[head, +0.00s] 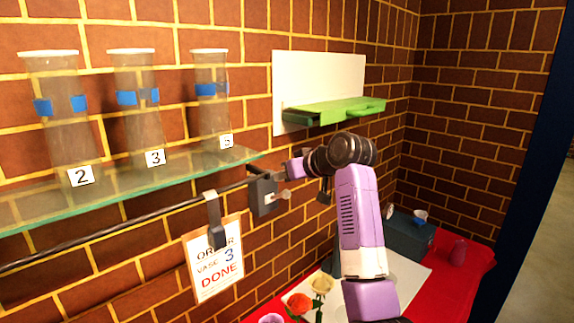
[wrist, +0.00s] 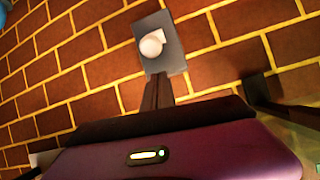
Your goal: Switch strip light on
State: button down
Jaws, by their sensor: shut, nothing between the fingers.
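A grey switch box (head: 263,198) is on the brick wall, just past the right end of the glass shelf. A pale round-ended knob (head: 286,194) sticks out from it. In the wrist view the grey switch plate (wrist: 173,60) and its white knob (wrist: 151,45) are just beyond my fingertips. My gripper (wrist: 158,84) is shut and empty, with its tips over the plate's lower edge, below the knob. I cannot tell whether they touch it. In the head view my gripper (head: 280,172) is close above the switch box. I cannot make out the strip light or whether it is lit.
The glass shelf (head: 120,186) carries vases marked 2, 3 and 5. A dark rail (head: 130,223) runs below it, with an order card (head: 213,265) hanging there. A green ledge (head: 330,110) juts out at right. Flowers (head: 310,297) and a dark box (head: 408,235) are on the red table.

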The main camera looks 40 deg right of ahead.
jog(key=shift+s+a+f+p, duration=0.2)
jog(key=shift+s+f+p, duration=0.2)
jog(key=shift+s+f, duration=0.55)
jog(key=shift+s, duration=0.1)
